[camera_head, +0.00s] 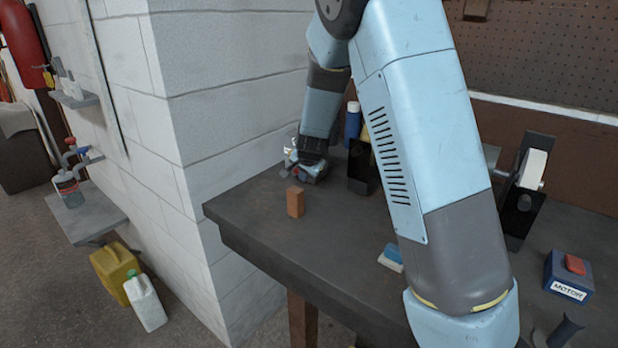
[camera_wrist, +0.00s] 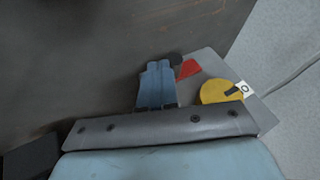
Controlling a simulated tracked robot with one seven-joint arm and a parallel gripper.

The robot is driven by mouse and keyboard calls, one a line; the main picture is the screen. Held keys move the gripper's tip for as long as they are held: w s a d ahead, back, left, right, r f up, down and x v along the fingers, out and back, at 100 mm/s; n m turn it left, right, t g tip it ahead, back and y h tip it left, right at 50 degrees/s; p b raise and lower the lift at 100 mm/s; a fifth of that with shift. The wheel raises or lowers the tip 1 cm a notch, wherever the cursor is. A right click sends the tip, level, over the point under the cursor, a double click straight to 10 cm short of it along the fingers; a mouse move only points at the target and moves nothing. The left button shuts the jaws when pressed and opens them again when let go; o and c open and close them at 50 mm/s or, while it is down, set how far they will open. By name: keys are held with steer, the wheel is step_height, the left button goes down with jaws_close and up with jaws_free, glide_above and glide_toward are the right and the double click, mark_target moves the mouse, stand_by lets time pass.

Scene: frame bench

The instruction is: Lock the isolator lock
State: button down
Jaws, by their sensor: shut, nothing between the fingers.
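The isolator shows in the wrist view as a grey plate (camera_wrist: 212,68) with a yellow disc (camera_wrist: 214,91), a red piece (camera_wrist: 188,69) and a white label (camera_wrist: 244,87) that seems to read 0. My gripper (camera_wrist: 166,66) is shut and empty, with its blue-grey fingers side by side just left of the red piece. A dark round part shows at the fingertips; I cannot tell whether they touch it. In the head view my gripper (camera_head: 300,172) is low over the far left bench corner by the wall. My gripper and arm mostly hide the isolator there.
An orange-brown block (camera_head: 295,202) stands on the bench (camera_head: 262,222) in front of my gripper. A blue and white block (camera_head: 391,257) lies nearer. A blue MOTOR box (camera_head: 569,278) with a red top is at right. Bottles stand behind my arm. The left bench front is clear.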

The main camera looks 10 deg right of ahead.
mark_target(296, 170)
steer(key=shift+w+a, duration=1.2)
steer(key=shift+a, duration=0.15)
steer(key=shift+r, duration=0.1)
steer(key=shift+d, duration=0.2)
steer(key=s+d, duration=0.1)
steer(key=s+r, duration=0.1)
steer(key=s+d, duration=0.1)
steer(key=shift+s+d+r, duration=0.15)
steer(key=shift+d+r, duration=0.15)
steer(key=v, duration=0.8)
steer(key=shift+s+r, duration=0.25)
steer(key=shift+r, duration=0.05)
steer(key=shift+d, duration=0.2)
